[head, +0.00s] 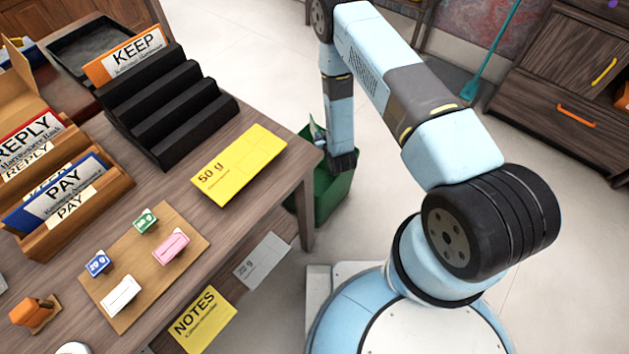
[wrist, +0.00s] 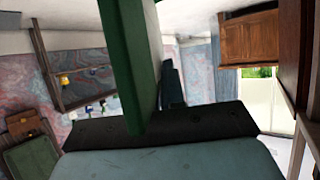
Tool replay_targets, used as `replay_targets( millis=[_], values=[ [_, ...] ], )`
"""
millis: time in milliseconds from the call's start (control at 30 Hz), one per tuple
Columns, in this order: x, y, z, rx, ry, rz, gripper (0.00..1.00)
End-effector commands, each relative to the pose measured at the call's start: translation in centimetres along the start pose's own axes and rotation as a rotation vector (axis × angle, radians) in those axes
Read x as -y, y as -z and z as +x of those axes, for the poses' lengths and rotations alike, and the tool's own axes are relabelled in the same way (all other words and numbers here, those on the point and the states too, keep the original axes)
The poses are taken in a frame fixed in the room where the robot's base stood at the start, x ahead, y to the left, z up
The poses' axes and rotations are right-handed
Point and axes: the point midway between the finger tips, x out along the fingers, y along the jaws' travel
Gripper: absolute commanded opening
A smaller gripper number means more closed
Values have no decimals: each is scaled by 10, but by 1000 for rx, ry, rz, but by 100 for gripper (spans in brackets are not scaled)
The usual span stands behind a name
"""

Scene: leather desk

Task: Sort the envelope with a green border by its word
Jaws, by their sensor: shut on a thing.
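My gripper (head: 343,162) points down at the rim of a green bin (head: 326,202) beside the desk's right end. In the wrist view a thick green panel, which looks like the bin's wall (wrist: 130,60), runs into the dark jaws (wrist: 160,126), and they appear shut on it. A small pale thing (head: 318,134) shows at the bin's rim; I cannot tell what it is. I see no envelope with a green border. Sorters labelled KEEP (head: 134,55), REPLY (head: 25,145) and PAY (head: 64,191) stand on the desk's left.
A black stepped rack (head: 175,105) is beside the KEEP sign. A yellow 50 g card (head: 240,165) lies near the desk's right edge. A board (head: 195,215) holds small coloured stamps. The floor is open on the right.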

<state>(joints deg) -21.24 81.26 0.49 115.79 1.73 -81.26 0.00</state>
Motion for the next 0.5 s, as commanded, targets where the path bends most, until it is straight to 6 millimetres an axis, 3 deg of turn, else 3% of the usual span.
replay_targets(
  millis=[300, 500],
  values=[
    [0, -26, 12, 1, 0, 0, 0],
    [0, -30, 15, -1, -1, 0, 0]
  ],
)
